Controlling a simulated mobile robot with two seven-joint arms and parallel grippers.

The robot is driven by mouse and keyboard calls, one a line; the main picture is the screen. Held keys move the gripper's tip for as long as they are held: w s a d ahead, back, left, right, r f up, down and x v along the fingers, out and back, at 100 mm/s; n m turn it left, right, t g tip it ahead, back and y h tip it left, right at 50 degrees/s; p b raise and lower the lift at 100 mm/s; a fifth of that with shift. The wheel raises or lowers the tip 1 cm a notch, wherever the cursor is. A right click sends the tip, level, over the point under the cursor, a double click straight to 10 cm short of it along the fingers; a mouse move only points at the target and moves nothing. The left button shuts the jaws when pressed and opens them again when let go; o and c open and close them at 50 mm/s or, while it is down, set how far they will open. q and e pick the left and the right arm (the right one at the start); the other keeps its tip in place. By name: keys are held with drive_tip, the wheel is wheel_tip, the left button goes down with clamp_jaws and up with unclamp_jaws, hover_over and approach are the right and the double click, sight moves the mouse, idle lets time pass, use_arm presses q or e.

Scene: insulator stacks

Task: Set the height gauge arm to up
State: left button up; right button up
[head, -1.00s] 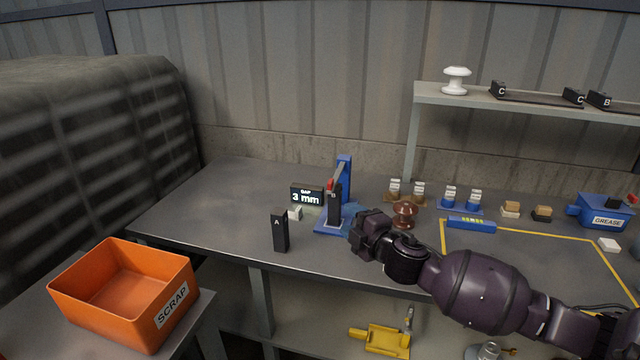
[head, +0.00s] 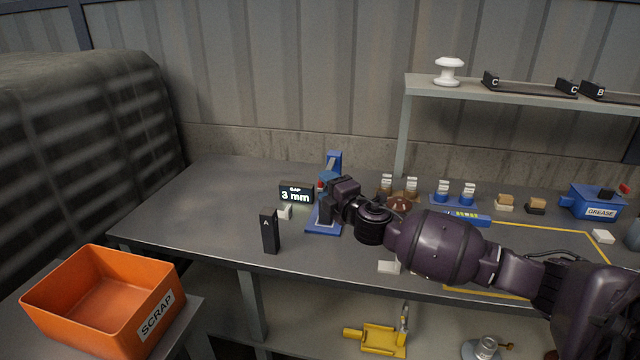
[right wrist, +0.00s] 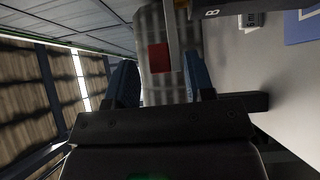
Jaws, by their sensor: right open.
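The height gauge (head: 333,160) is a blue upright on a blue base (head: 322,228) on the bench. Its display (head: 296,194) reads "GAP 3 mm". Most of its arm is hidden behind my right gripper in the head view; a red bit shows beside the fingers. My right gripper (head: 326,181) is at the gauge, in front of its upright. In the right wrist view, its two fingers (right wrist: 162,85) are apart, with a red patch (right wrist: 160,57) and a grey bar in line with the space between them. I cannot tell if they touch it. My left gripper is not in view.
A black block A (head: 270,232) stands left of the gauge, near the bench's front edge. An orange scrap bin (head: 150,310) is at lower left. A brown insulator (head: 399,203) and small fittings stand right, partly behind my arm. The bench's left part is clear.

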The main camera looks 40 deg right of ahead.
drive_tip(key=shift+w+d, duration=0.15)
drive_tip(key=shift+w, duration=1.3)
drive_tip(key=shift+r, duration=0.1)
clamp_jaws()
